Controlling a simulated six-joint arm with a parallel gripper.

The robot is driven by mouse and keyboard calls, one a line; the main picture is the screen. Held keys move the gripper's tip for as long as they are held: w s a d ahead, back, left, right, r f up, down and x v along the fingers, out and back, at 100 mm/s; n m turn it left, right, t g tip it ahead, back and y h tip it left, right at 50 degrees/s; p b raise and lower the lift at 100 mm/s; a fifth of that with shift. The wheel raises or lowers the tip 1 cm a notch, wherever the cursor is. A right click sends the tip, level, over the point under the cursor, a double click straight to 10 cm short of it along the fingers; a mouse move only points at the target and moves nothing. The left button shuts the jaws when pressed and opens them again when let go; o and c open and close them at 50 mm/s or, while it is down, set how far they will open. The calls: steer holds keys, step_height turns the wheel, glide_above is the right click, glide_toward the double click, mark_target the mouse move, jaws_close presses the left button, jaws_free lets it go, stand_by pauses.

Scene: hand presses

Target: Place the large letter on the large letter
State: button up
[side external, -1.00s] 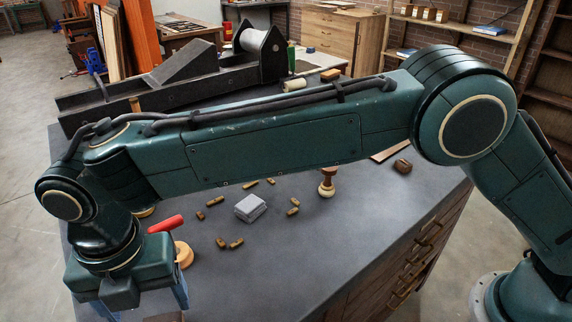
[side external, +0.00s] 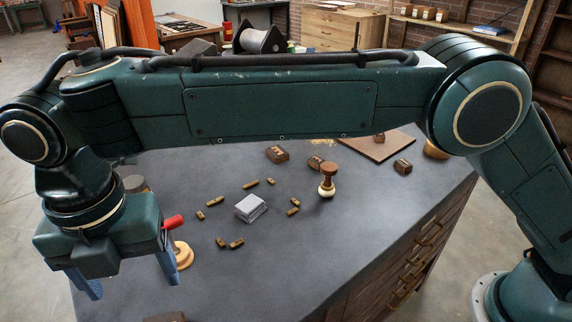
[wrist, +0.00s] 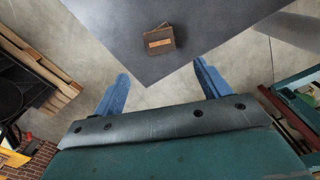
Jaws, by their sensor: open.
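Brown wooden blocks, likely the large letters, are on the dark bench. One (side external: 277,154) and another with a pale marked face (side external: 316,163) sit near the back middle. One more (side external: 403,167) is at the right. A brown block (side external: 166,317) is partly cut off at the bottom edge; in the wrist view a brown block (wrist: 160,40) lies near the bench corner, its outline uneven, so I cannot tell if it is one piece or two. My gripper (side external: 130,279) is open and empty, with blue fingers, above the bench's near left end, apart from that block.
A grey block (side external: 251,208) lies mid-bench among several small brass pieces (side external: 237,243). A wooden-handled stamp (side external: 327,180) stands right of it. A red-handled tool (side external: 173,222) and round wooden base (side external: 183,254) are close to my gripper. A brown board (side external: 375,147) lies at the back.

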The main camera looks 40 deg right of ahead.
steer(key=d+r+m+t, duration=0.1)
steer(key=d+r+m, duration=0.35)
steer(key=d, duration=0.45)
steer(key=w+d+r+m+y, duration=0.1)
steer(key=d+r+m, duration=0.35)
steer(key=d, duration=0.45)
steer(key=d+r+m+t, duration=0.1)
steer(key=d+r+m, duration=0.3)
steer(key=d, duration=0.5)
steer(key=s+d+f+m+t, duration=0.1)
steer(key=s+d+m, duration=0.35)
steer(key=d, duration=0.25)
steer(key=s+d+m+t, duration=0.1)
steer(key=s+d+m, duration=0.3)
steer(key=d+m, duration=0.15)
steer(key=s+d+f+m+t+h, duration=0.1)
steer(key=s+d+f+m, duration=0.5)
steer(key=s+d+m, duration=0.2)
steer(key=shift+s+m+t, duration=0.3)
steer(key=shift+s, duration=0.55)
